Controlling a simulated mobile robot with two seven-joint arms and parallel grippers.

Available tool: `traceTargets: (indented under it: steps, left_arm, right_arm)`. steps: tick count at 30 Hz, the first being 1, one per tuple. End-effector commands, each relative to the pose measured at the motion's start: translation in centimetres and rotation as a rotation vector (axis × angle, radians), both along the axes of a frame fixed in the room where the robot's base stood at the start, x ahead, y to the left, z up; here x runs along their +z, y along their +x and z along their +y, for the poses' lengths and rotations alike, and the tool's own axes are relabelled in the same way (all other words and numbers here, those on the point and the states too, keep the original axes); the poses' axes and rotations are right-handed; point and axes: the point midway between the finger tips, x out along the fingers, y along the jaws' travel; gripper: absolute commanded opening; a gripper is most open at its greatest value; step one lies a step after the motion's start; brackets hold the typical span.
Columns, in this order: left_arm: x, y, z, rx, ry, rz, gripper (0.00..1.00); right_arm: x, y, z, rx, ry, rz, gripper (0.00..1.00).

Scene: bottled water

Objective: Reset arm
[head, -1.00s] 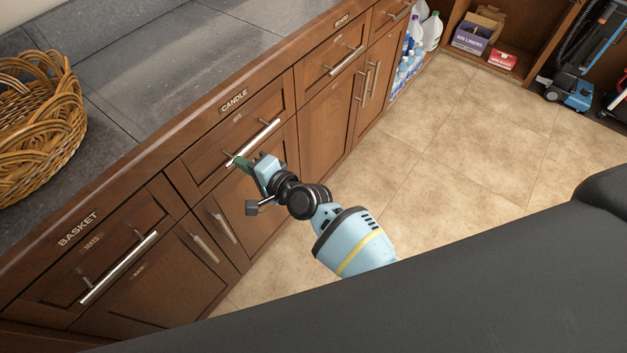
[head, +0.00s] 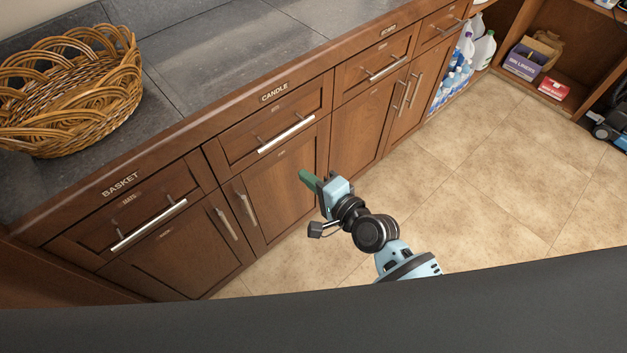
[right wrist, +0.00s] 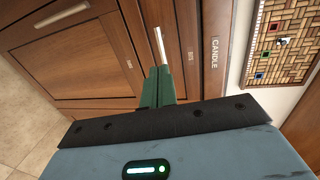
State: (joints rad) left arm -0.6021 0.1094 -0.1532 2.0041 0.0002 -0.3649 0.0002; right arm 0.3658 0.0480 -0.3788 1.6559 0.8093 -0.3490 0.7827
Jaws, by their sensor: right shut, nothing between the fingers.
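My right gripper (head: 308,180) is in front of the wooden cabinet, below the long handle of the drawer labelled CANDLE (head: 287,134). Its green fingers are together with nothing between them. In the head view the fingertips look clear of the handle. The right wrist view shows the shut green fingers (right wrist: 158,86) pointing towards the cabinet front, with a metal handle (right wrist: 160,45) just beyond them in the picture. My left gripper is not in view.
A wicker basket (head: 75,88) stands on the dark tiled counter (head: 215,60). Bottles (head: 456,80) fill an open bay at the far right, beside shelves with boxes (head: 531,56). The tiled floor (head: 480,170) right of my arm is clear.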

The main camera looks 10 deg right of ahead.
Motion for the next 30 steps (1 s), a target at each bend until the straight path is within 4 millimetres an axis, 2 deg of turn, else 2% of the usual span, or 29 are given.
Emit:
traceTargets:
  steps: [5, 17, 20, 23, 26, 30]
  left_arm:
    - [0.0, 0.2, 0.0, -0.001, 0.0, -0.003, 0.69]
    - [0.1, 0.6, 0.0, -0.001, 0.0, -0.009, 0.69]
    - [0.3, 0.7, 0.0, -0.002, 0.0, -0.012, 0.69]
    - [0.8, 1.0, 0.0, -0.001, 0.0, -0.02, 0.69]
    - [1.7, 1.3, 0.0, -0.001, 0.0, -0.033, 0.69]
    - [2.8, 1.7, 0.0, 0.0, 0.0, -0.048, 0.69]
  right_arm:
    - [0.2, -0.9, -0.6, 0.001, 0.0, 0.0, 0.0]
    - [0.2, -1.0, -0.7, 0.0, -0.001, 0.001, 0.0]
    - [-0.2, -1.6, -1.0, -0.001, -0.026, -0.001, 0.0]
    - [-1.5, -3.4, -2.0, -0.006, -0.108, -0.011, 0.0]
    - [-3.4, -6.5, -3.6, -0.004, -0.255, -0.026, 0.0]
    - [-6.1, -11.9, -6.5, 0.024, -0.515, -0.052, 0.0]
